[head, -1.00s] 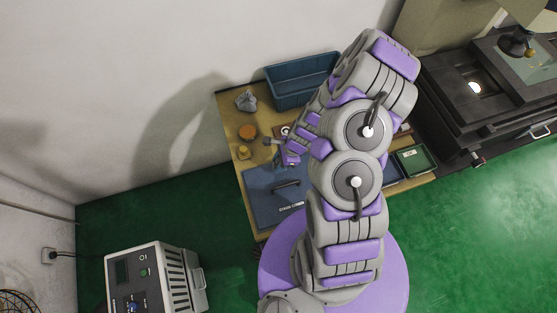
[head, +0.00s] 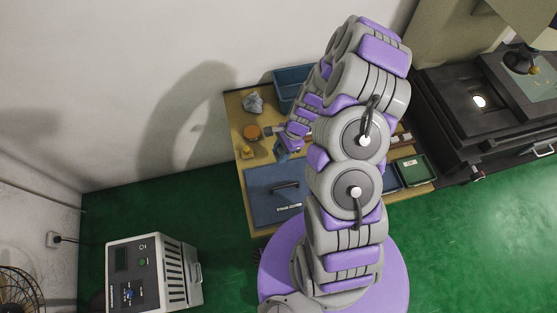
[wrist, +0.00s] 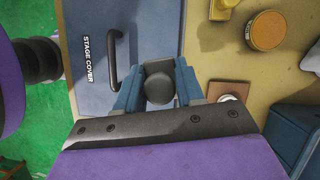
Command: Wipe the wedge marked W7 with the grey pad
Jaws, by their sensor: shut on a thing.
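My gripper (wrist: 160,78) has blue fingers closed on a dark grey, rounded knob-like thing (wrist: 160,89) in the wrist view. It may be the grey pad's grip; its underside is hidden. In the head view the gripper is over the left part of the table, partly hidden by my arm. A yellow block (head: 247,152) lies to its left, also at the top of the wrist view (wrist: 222,8). I cannot read W7 on anything, so I cannot tell which thing is the wedge.
A blue panel marked STAGE COVER (wrist: 95,15) with a black handle (wrist: 118,60) lies beside the fingers. An orange disc (head: 252,132), a grey lump (head: 253,103), a blue bin (head: 288,88) and a green tray (head: 410,170) are on the wooden table (head: 237,110).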

